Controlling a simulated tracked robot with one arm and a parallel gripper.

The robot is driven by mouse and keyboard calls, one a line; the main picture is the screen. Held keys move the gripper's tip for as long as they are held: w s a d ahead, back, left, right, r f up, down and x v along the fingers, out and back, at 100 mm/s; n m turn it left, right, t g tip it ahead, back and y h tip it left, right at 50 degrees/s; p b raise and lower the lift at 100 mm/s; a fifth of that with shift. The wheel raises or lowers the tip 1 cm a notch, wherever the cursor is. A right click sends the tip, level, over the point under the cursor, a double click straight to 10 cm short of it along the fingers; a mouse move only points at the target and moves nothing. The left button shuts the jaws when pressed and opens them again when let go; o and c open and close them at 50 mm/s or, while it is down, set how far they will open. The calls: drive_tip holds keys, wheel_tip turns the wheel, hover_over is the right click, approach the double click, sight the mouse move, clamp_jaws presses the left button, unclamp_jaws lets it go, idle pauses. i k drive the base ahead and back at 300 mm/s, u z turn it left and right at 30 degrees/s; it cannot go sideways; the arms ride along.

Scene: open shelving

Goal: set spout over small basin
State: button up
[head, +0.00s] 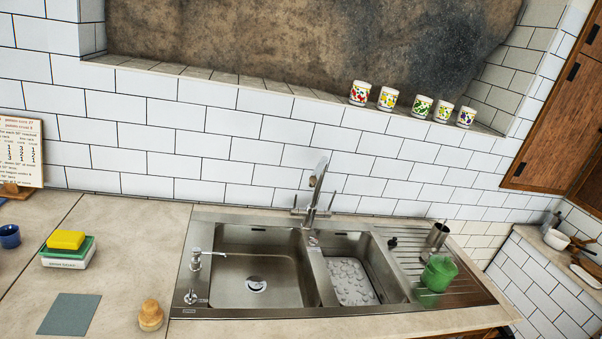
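The metal faucet (313,202) stands at the back rim of the steel sink, near the divider between the two basins. Its spout (319,176) rises from a base with a handle on each side. The spout is foreshortened, so I cannot tell exactly which basin its tip is over. The small basin (371,252) is right of the divider and has a grey bumpy mat in its bottom. The large basin (228,262) is to the left, with a round drain. My gripper is not in view.
A soap dispenser (196,262) stands left of the large basin. A green tub (438,273) and a metal cup (435,238) stand on the drainboard (466,290). A wooden brush (150,316) and stacked sponges (66,241) sit on the left counter. Several mugs line the ledge above.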

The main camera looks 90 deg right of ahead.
sight(317, 178)
drive_tip(key=z, duration=2.25)
drive_tip(key=i, duration=1.05)
drive_tip(key=z, duration=0.05)
